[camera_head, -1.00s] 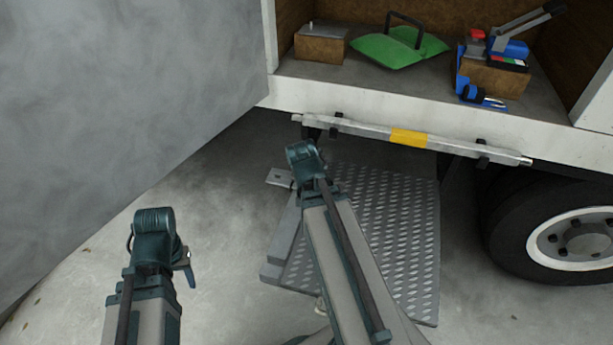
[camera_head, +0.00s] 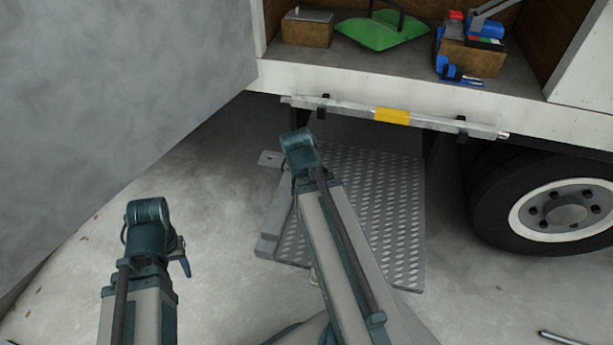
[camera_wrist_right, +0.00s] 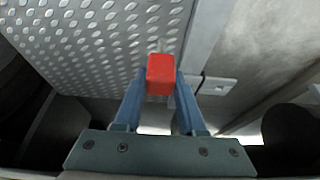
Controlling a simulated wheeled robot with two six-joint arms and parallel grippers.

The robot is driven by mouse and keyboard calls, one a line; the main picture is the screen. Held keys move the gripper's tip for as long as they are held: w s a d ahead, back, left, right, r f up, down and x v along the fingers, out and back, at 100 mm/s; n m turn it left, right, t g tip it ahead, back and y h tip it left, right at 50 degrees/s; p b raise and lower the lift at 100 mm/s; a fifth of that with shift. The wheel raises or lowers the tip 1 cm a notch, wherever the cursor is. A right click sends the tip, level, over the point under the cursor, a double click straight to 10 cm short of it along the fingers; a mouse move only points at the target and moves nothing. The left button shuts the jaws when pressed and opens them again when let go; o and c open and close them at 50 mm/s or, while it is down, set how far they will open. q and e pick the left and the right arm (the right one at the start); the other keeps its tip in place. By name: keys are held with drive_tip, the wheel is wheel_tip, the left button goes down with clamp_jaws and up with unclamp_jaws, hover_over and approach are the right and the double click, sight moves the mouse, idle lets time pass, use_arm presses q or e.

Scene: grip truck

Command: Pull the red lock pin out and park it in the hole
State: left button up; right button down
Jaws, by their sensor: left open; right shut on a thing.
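The red lock pin's block-shaped head (camera_wrist_right: 160,74) is between the blue fingers of my right gripper (camera_wrist_right: 160,88) in the right wrist view. The gripper is shut on it, in front of the treaded metal plate. The pin's shaft is hidden, so I cannot tell how far it is in or out. A small metal tab (camera_wrist_right: 218,86) with a small dark mark, possibly a hole, is to the right of the pin; it also shows in the head view (camera_head: 270,159). In the head view my right wrist hides its own fingers. My left gripper (camera_head: 181,258) is open and empty, away from the plate.
The treaded plate (camera_head: 365,220) hangs below the truck bed. A bar with a yellow band (camera_head: 392,116) runs above it. A wheel (camera_head: 555,210) stands to the right, a grey door panel (camera_head: 110,100) to the left. The floor at lower left is mostly clear.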

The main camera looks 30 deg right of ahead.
drive_tip(key=shift+r+p, duration=1.85)
drive_tip(key=shift+r, duration=0.15)
